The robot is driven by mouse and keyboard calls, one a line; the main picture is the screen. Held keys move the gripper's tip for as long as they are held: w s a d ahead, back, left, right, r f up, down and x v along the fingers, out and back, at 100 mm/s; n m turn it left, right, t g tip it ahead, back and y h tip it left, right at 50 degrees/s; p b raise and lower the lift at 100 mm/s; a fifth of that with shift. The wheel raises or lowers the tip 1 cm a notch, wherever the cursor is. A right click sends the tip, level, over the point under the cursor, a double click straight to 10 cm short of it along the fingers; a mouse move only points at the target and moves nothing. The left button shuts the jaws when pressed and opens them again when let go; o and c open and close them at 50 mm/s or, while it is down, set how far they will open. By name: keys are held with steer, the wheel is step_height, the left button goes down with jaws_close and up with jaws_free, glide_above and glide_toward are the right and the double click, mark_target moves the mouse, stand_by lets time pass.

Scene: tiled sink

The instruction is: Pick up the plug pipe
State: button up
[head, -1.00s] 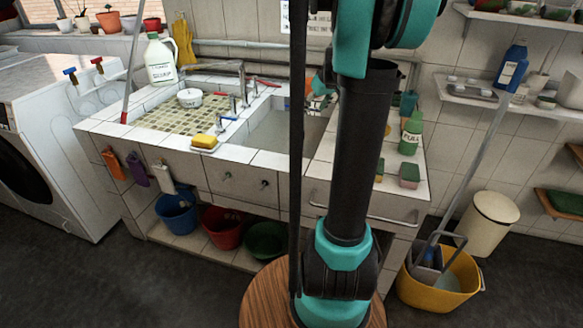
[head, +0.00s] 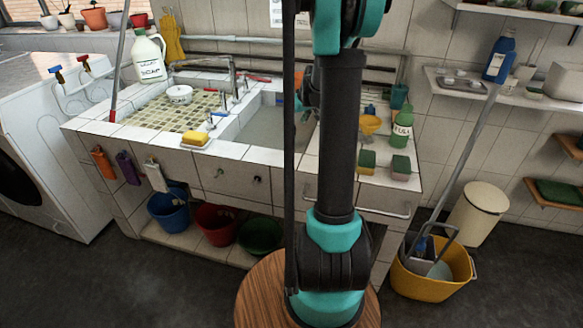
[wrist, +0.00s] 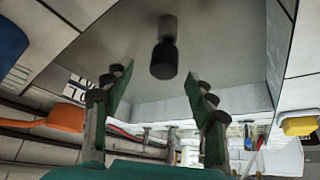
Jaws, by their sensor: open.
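The pipe appears beyond the fingertips, and I see no contact. In the head view, the sink basin (head: 262,128) shows partly behind my arm. My arm hides the plug pipe there and most of my gripper.
A yellow sponge (head: 196,139) lies on the sink's front edge. A yellow funnel (head: 370,125), a green bottle (head: 402,127) and more sponges stand on the right counter. A yellow mop bucket (head: 432,272) stands on the floor at right.

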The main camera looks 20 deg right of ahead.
mark_target(292, 126)
steer(key=x, duration=0.5)
steer(key=shift+s+a, duration=0.1)
steer(key=shift+a, duration=0.15)
jaws_close()
